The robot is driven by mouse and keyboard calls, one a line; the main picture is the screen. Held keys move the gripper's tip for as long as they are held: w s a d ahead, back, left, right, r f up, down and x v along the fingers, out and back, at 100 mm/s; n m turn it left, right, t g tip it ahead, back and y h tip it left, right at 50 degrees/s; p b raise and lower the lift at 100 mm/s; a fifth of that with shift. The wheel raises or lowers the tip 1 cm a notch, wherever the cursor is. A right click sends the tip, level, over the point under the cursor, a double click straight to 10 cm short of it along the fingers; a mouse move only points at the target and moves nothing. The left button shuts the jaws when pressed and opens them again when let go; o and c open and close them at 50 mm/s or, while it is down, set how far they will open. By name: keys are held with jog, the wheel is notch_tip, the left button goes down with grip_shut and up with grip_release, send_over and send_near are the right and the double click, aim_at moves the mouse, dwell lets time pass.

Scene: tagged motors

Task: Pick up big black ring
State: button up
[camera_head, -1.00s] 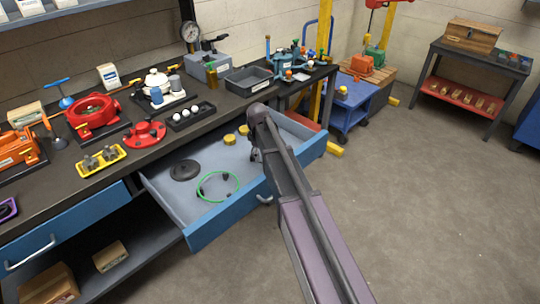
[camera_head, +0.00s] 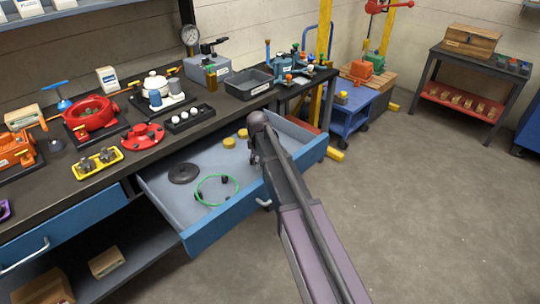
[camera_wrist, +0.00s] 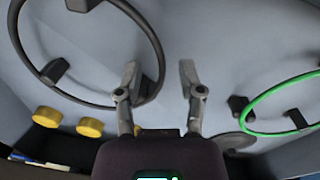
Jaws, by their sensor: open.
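The big black ring (camera_wrist: 159,48) lies in the open blue drawer (camera_head: 213,228), at the left of the wrist view, with small black blocks at its rim. In the head view my arm hides it. My gripper (camera_wrist: 159,72) is open and empty, pointing down into the drawer. In the wrist view the ring's right side passes between the two fingers, close to the left finger. I cannot tell how high the fingertips are above it. In the head view my gripper (camera_head: 253,158) is small and partly hidden.
A green ring (camera_head: 200,199) with black blocks and a black disc (camera_head: 183,173) lie left of my gripper in the drawer. Yellow round pieces (camera_head: 229,143) lie near its back. The workbench (camera_head: 62,195) above is crowded. Open floor (camera_head: 420,210) lies to the right.

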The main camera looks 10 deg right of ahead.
jog(key=shift+f, duration=0.25)
dwell(0.5)
grip_shut()
